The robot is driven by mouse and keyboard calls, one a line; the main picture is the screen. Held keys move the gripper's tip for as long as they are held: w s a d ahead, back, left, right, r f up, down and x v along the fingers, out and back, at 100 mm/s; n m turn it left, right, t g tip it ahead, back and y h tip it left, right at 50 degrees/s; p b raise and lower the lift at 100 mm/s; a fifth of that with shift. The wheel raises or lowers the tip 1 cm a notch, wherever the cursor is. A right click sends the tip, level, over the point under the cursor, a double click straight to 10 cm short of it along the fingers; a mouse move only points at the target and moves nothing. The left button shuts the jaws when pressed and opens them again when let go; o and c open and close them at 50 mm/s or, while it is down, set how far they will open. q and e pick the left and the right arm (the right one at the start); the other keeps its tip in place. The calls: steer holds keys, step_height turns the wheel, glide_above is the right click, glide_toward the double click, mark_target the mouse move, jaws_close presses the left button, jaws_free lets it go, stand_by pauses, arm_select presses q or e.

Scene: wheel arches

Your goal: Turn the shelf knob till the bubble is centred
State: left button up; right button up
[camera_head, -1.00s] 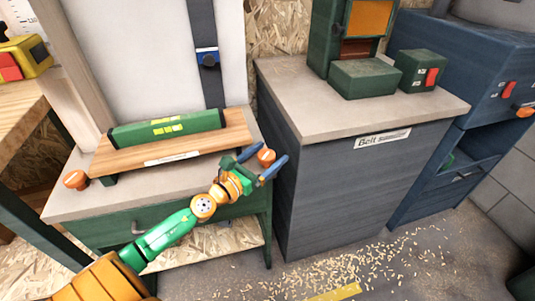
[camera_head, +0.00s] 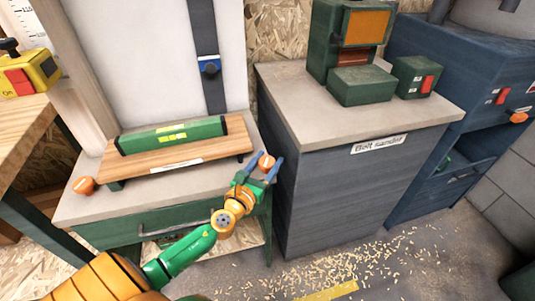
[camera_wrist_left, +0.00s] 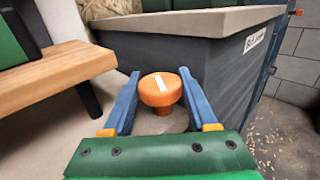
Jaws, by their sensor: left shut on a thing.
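A green spirit level (camera_head: 172,135) with yellow windows lies on a small wooden shelf (camera_head: 205,153). The bubble is too small to make out. An orange knob (camera_head: 266,162) sits at the shelf's right end, and another orange knob (camera_head: 83,186) at its left end. My left gripper (camera_head: 263,166) has its blue fingers around the right knob and is shut on it. In the left wrist view this knob (camera_wrist_left: 160,92) shows between the fingers, with a white mark on top. My right gripper is not in view.
A grey belt sander cabinet (camera_head: 350,180) stands close to the right of the gripper, with green machine parts (camera_head: 362,86) on top. A yellow and red switch box (camera_head: 30,76) is at the far left. Wood shavings (camera_head: 310,265) lie on the floor.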

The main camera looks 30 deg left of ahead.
arm_select(q)
steer(key=shift+r+n+y+p, duration=0.4)
steer(key=shift+n+y, duration=0.1)
steer(key=shift+y, duration=0.3)
steer(key=n+y, duration=0.1)
steer(key=n+g+y, duration=0.1)
steer(key=shift+f+y+p, duration=0.2)
steer(key=shift+y+p, duration=0.1)
steer(key=shift+p, duration=0.1)
steer(key=n+g+y, duration=0.1)
steer(key=y, duration=0.1)
steer(key=shift+f+n+y, duration=0.15)
steer(key=shift+n+y, duration=0.15)
steer(key=shift+f+n+g+y+b, duration=0.15)
steer(key=shift+n+g+y+b, duration=0.4)
steer(key=shift+n+g+y, duration=0.5)
steer(key=n+g+y+b, duration=0.4)
steer(key=g+y+b, duration=0.1)
steer(key=shift+a+n+g, duration=0.15)
steer(key=shift+n+g, duration=0.1)
steer(key=shift+s+n+g+y+b, duration=0.15)
steer(key=shift+n+g+y+b, duration=0.4)
steer(key=shift+n+g+b, duration=0.65)
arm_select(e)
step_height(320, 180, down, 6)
arm_select(q)
steer(key=shift+r+g, duration=0.25)
steer(key=shift+g, duration=0.05)
